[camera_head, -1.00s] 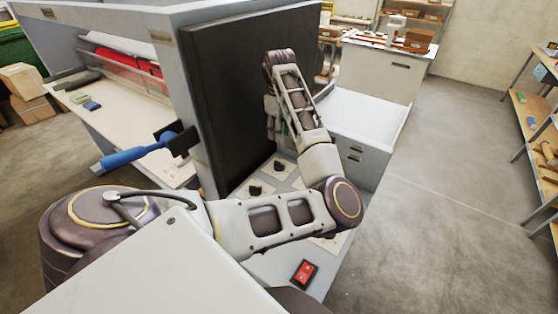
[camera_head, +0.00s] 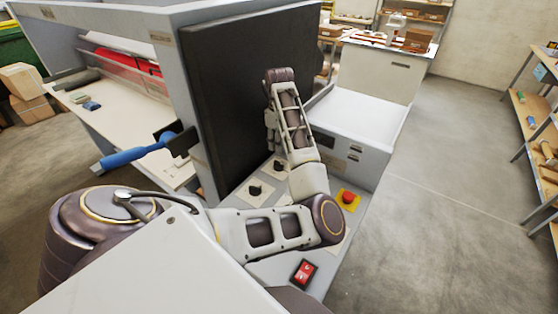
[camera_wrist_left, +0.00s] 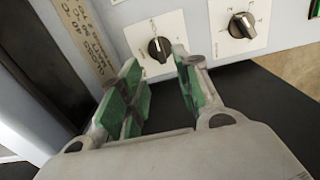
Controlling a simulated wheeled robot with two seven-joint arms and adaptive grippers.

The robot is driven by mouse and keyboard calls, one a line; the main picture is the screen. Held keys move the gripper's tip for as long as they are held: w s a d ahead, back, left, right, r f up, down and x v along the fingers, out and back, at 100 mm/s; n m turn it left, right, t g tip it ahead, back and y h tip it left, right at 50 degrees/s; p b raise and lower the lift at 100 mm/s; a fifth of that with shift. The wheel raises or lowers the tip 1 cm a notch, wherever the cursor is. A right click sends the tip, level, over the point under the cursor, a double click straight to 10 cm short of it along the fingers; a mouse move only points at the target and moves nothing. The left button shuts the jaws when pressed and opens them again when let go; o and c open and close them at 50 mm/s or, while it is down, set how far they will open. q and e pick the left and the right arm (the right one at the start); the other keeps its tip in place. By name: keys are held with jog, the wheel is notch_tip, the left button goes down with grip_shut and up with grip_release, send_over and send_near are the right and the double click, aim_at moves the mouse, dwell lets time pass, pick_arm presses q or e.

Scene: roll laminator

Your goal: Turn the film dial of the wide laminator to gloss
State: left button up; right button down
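The wide laminator's panel has two black dials on white plates in the head view: a nearer dial (camera_head: 255,190) and a farther dial (camera_head: 279,166). In the left wrist view a dial (camera_wrist_left: 160,49) sits just beyond the fingertips, and another dial (camera_wrist_left: 243,25) is to its right. The plate markings are too small to read, so I cannot tell which is the film dial. My left gripper (camera_wrist_left: 158,66) is open, its green-padded fingers apart with nothing between them. In the head view it is mostly hidden behind my arm. My right gripper is not in view.
A red stop button on yellow (camera_head: 347,197) and a red switch (camera_head: 304,271) are on the panel. A tall dark panel (camera_head: 235,95) stands beside my left wrist. A blue-handled lever (camera_head: 140,155) sticks out at left. The floor at right is clear.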

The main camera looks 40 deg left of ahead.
aim_at(279, 163)
pick_arm(q)
jog(key=shift+f, duration=4.45)
grip_shut()
